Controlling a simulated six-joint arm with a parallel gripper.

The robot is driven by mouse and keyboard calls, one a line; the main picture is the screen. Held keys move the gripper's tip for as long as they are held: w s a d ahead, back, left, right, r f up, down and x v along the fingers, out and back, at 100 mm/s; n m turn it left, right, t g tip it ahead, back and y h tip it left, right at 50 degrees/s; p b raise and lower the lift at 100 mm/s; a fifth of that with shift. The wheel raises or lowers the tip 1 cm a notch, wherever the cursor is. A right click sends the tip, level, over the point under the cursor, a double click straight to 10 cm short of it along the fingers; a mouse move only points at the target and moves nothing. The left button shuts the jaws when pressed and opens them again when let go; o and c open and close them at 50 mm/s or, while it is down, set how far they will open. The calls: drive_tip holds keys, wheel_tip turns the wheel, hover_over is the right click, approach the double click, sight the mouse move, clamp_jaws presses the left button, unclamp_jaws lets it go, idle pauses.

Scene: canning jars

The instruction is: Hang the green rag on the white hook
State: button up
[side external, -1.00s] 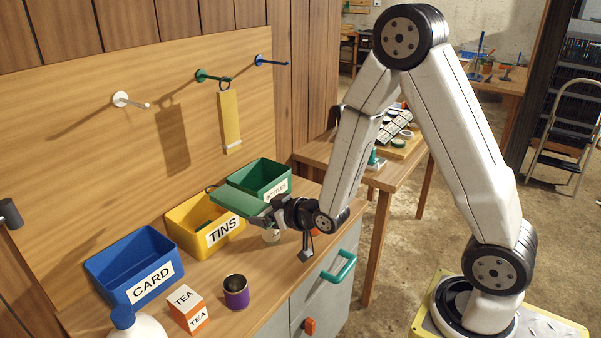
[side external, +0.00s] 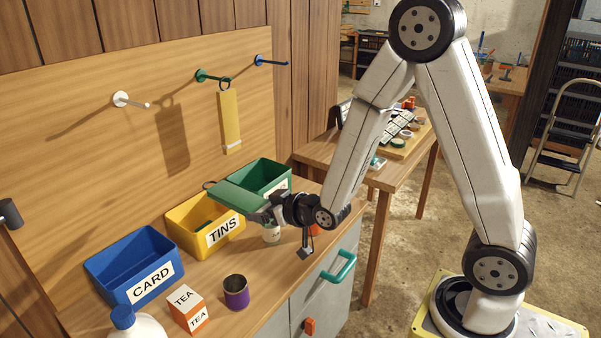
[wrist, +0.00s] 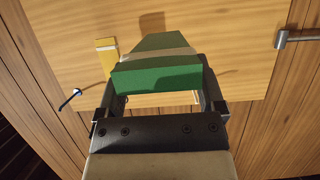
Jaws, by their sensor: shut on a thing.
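The green rag (side external: 236,197) is a flat, stiff-looking piece with a dark loop at its far end. It is held out nearly level above the yellow and green bins. My gripper (side external: 270,211) is shut on its near end. In the wrist view the green rag (wrist: 155,78) with a pale band lies between the fingers of my gripper (wrist: 160,92). The white hook (side external: 122,99) is a peg on the wooden board, up and to the left of the rag, well apart from it. I cannot make out the white hook in the wrist view.
A yellow rag (side external: 229,120) hangs on the green hook (side external: 205,76); the blue hook (side external: 265,61) is bare. Below stand blue (side external: 128,268), yellow (side external: 190,222) and green (side external: 262,172) bins, a tea box (side external: 188,308), a purple tin (side external: 236,293) and a white bottle (side external: 137,326).

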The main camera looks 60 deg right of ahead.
hover_over(276, 280)
wheel_tip(276, 280, down, 6)
drive_tip(key=shift+w, duration=0.25)
drive_tip(key=shift+f, duration=0.15)
drive_tip(key=shift+f, duration=6.9)
drive_tip(key=shift+f, duration=1.8)
drive_tip(key=shift+f, duration=0.1)
drive_tip(key=o, duration=1)
drive_tip(key=shift+c, duration=0.2)
drive_tip(key=shift+s, duration=0.2)
